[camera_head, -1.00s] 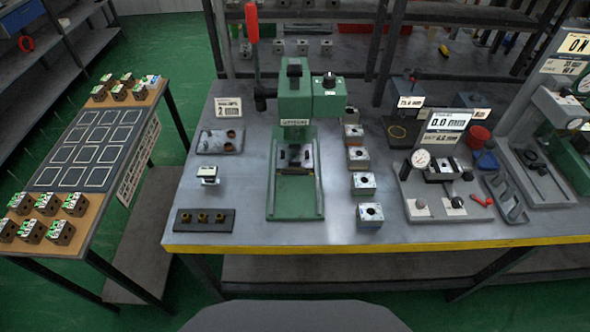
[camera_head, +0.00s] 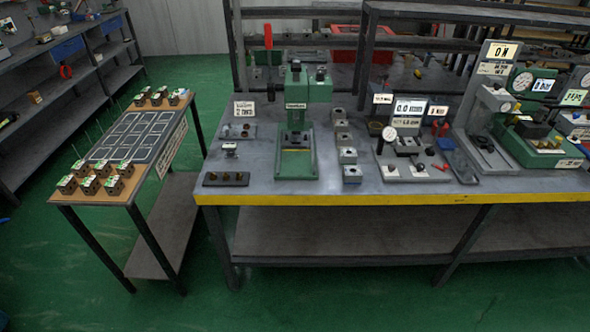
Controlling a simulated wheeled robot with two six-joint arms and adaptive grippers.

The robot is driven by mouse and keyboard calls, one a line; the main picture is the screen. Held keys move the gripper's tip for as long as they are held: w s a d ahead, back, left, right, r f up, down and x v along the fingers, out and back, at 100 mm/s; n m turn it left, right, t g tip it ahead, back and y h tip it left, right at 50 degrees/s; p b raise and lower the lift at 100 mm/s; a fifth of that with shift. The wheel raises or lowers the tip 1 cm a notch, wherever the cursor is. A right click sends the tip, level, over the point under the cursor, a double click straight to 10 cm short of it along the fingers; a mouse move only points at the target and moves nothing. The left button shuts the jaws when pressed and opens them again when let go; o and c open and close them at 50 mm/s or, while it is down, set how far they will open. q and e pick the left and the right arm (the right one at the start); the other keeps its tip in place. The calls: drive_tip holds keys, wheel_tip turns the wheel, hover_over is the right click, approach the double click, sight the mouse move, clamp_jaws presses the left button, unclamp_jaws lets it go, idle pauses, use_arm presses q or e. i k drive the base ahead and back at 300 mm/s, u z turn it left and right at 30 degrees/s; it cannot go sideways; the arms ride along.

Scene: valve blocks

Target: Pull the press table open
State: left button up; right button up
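The green press (camera_head: 295,93) stands on the workbench, left of the bench's middle. Its red-handled lever (camera_head: 268,37) points up on the left. The press table, a small slide with a dark fixture (camera_head: 294,139), sits under the ram at the back of the green base (camera_head: 295,168). The front part of the base is bare. Neither of my grippers is in view.
The workbench has a yellow front edge (camera_head: 400,199). Metal blocks (camera_head: 347,155) stand in a row right of the press. A dark strip (camera_head: 226,179) lies front left. A side table (camera_head: 82,197) with several valve blocks stands left. Green floor in front is clear.

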sight(293, 139)
drive_tip(key=u, duration=0.95)
drive_tip(key=i, duration=0.75)
drive_tip(key=u, duration=0.05)
